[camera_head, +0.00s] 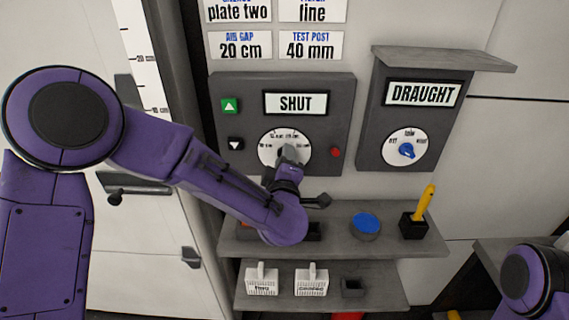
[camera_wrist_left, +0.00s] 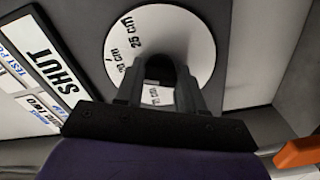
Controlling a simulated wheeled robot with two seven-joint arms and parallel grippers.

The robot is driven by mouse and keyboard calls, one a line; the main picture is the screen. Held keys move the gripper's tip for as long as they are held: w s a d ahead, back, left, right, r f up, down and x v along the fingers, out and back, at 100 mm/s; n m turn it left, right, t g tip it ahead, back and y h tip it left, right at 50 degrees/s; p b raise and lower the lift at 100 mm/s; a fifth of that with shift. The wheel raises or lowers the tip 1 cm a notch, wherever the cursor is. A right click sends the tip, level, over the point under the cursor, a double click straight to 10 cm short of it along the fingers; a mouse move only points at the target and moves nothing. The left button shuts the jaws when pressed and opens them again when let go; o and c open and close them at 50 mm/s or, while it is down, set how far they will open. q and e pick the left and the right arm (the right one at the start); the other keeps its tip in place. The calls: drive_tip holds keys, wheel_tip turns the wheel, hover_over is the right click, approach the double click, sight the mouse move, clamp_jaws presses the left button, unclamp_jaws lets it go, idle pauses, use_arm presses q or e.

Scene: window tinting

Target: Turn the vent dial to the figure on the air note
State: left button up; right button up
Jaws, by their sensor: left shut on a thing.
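The vent dial (camera_head: 268,154) is a white disc with small figures on the dark grey panel, under a sign reading SHUT (camera_head: 296,103). In the left wrist view the dial (camera_wrist_left: 196,35) shows "25 cm" and other figures, partly covered by the fingers. My left gripper (camera_head: 289,155) is at the dial's middle, its fingers shut on the dark knob; it also shows in the left wrist view (camera_wrist_left: 160,65). The knob's pointer is hidden. The air note (camera_head: 240,46) reads "AIR GAP 20 cm". My right gripper is out of view.
A green up button (camera_head: 230,105), a black down button (camera_head: 236,144) and a red lamp or button (camera_head: 336,153) flank the dial. A DRAUGHT box (camera_head: 430,125) with a blue knob is to the right. Below, a shelf (camera_head: 395,246) carries a blue disc (camera_head: 366,223) and a yellow-handled tool (camera_head: 424,204).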

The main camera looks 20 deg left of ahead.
use_arm(q)
drive_tip(key=shift+f, duration=0.1)
idle(0.4)
drive_tip(key=o, duration=1)
drive_tip(key=shift+o, duration=0.2)
drive_tip(key=shift+s, duration=0.1)
drive_tip(key=b+v, duration=0.2)
drive_tip(key=v, duration=0.8)
drive_tip(key=shift+s+b, duration=0.2)
drive_tip(key=shift+b, duration=0.2)
drive_tip(key=shift+d, duration=0.2)
